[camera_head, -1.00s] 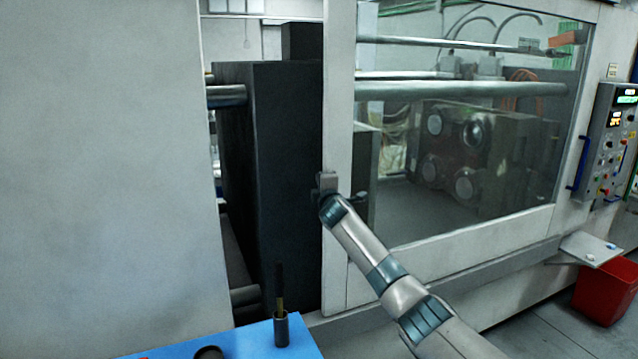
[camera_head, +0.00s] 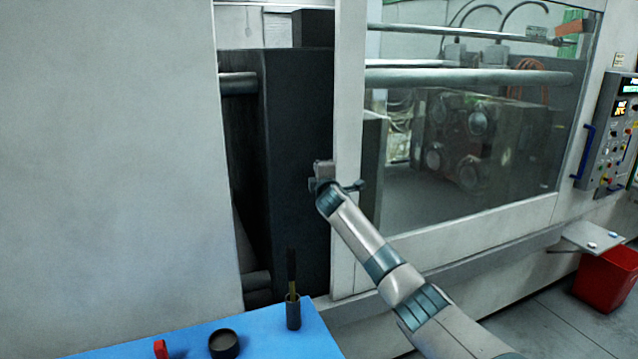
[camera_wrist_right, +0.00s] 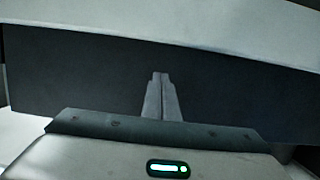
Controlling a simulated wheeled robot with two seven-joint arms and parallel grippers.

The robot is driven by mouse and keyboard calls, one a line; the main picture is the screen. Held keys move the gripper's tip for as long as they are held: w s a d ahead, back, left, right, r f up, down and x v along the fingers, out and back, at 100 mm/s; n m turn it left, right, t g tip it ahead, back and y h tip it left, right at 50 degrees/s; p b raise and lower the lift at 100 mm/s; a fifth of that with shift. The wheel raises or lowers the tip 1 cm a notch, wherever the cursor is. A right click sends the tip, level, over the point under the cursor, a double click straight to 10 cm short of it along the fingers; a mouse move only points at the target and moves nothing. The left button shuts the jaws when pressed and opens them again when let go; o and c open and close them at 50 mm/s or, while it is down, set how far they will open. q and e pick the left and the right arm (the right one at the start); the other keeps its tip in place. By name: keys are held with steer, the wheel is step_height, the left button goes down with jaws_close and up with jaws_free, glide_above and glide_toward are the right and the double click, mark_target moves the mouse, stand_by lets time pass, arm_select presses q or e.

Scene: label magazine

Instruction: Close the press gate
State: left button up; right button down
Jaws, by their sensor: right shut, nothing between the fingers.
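The press gate (camera_head: 348,130) is a pale sliding door with a large window. It stands partly open, with a gap between its left edge and the grey panel (camera_head: 110,150). A dark block (camera_head: 295,150) shows in the gap. My right gripper (camera_head: 322,172) is shut and empty at the gate's left edge, partly overlapping the gap. In the right wrist view its closed fingers (camera_wrist_right: 160,96) point at a dark surface, below a pale band. I cannot tell whether the gripper touches the gate. My left gripper is not in view.
A blue table (camera_head: 275,335) at the front holds a dark cup with a brush (camera_head: 293,310), a round dark container (camera_head: 223,343) and a red item (camera_head: 160,348). A control panel (camera_head: 612,130), small shelf (camera_head: 590,237) and red bin (camera_head: 608,280) are at the right.

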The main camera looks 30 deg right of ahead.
steer(key=b+v, duration=0.3)
steer(key=v, duration=0.6)
steer(key=shift+s, duration=0.35)
steer(key=shift+d+f, duration=0.1)
steer(key=shift+f, duration=0.1)
stand_by(0.4)
